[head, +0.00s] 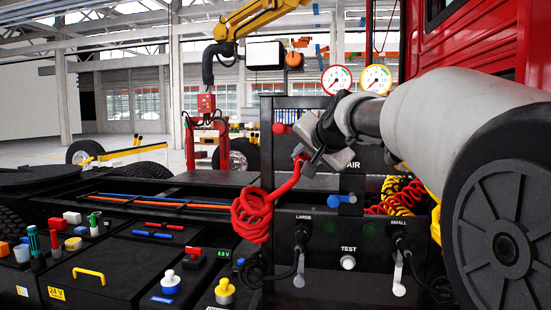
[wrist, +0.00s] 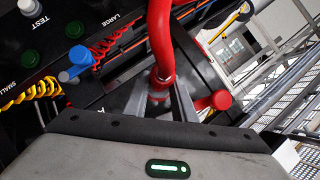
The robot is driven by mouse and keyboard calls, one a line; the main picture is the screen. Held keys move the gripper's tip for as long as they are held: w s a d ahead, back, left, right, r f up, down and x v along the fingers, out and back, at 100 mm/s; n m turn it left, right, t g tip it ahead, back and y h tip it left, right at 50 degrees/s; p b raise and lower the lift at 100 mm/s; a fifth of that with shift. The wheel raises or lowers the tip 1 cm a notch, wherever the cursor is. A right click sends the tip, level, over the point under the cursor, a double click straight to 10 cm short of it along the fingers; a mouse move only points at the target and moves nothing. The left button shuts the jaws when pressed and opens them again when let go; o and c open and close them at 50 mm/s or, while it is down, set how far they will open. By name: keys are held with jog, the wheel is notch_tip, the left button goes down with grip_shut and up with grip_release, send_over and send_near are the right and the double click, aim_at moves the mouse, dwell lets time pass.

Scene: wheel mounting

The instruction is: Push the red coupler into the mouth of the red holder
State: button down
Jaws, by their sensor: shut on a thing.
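My gripper (head: 311,157) is shut on the red coupler (head: 299,152), in front of the black AIR panel. In the wrist view the coupler (wrist: 160,82) sits between the two grey fingers (wrist: 160,98), with its thick red hose rising from it. In the head view the coiled red hose hangs below it. The red holder (head: 280,128) is on the panel, up and left of my gripper in the head view. In the wrist view the red holder (wrist: 214,101) lies just right of the fingers, apart from the coupler. Its mouth is not clearly visible.
A blue holder (head: 342,198) is lower on the panel, near coiled red and yellow hoses (head: 400,195). Two gauges (head: 356,79) stand on top. Levers and a TEST button (head: 348,262) are below. A black bench with small parts (head: 95,250) is at left.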

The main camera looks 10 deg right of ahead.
jog(key=shift+d+r, duration=0.1)
jog(key=shift+r, duration=0.1)
jog(key=c, duration=1.4)
grip_release()
jog(key=shift+w, duration=0.15)
jog(key=shift+f, duration=0.15)
jog(key=b+v, duration=0.1)
jog(key=v, duration=1.6)
